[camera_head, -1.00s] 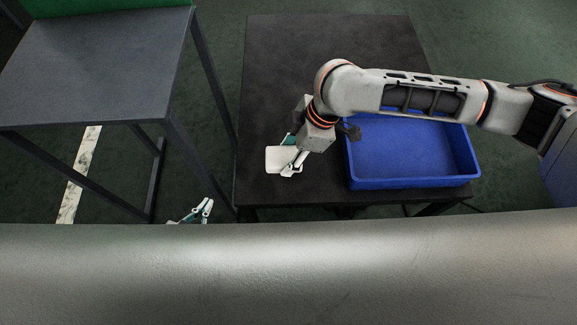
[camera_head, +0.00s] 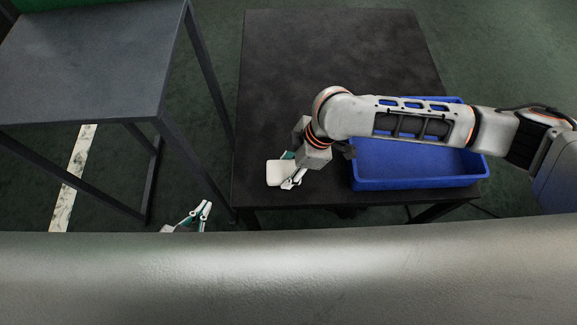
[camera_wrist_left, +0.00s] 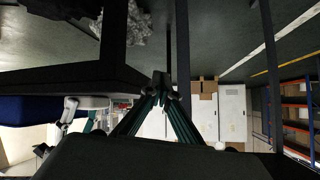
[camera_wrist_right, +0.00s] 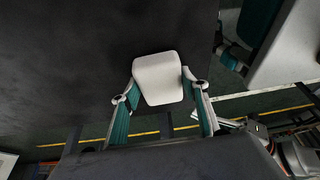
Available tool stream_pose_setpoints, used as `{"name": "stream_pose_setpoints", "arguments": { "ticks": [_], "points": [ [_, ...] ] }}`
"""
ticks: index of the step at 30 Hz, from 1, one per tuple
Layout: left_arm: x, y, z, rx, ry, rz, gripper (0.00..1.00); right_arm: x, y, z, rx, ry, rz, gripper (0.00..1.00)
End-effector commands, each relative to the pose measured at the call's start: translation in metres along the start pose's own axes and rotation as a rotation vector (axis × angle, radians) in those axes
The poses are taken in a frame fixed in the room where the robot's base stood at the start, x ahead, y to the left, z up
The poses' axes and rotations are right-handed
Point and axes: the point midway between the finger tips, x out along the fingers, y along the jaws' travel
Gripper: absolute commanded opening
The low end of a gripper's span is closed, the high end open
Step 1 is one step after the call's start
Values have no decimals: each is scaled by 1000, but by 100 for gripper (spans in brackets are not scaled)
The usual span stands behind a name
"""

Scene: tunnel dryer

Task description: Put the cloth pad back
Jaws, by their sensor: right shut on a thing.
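The cloth pad (camera_head: 279,173) is a white, rounded square. It is at the front left of the dark table in the head view. My right gripper (camera_head: 290,172) is shut on the pad. In the right wrist view the pad (camera_wrist_right: 158,78) sits between the two fingers, over the dark tabletop; I cannot tell whether it touches the table. My left gripper (camera_head: 207,204) is low, left of the table's front corner. Its fingertips meet in the left wrist view (camera_wrist_left: 163,80), and nothing shows between them.
A blue tray (camera_head: 420,183) stands on the right of the dark table (camera_head: 290,60), partly under my right arm. A grey table (camera_head: 90,75) stands to the left, with a gap between the tables. The back of the dark table is clear.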

Motion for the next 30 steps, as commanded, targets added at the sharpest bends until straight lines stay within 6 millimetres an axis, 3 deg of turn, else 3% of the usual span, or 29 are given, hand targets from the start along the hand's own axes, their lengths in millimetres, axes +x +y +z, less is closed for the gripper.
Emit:
{"name": "stream_pose_setpoints", "arguments": {
  "ticks": [1, 3, 16, 30],
  "points": [
    [0, 0, 0, 1, 0, 0, 0, 1, 0, 0, 1, 0, 0, 47],
    [1, 0, 1, 1, -1, 0, 0, 1, 0, 0, 0, 0, -1, 61],
    [0, -1, -2, 2, 1, -1, 0, -7, 1, 0, -1, -1, 3, 61],
    [-11, -3, -9, -17, -6, -5, 0, -96, 2, -2, -2, -1, 7, 61]
  ]
}}
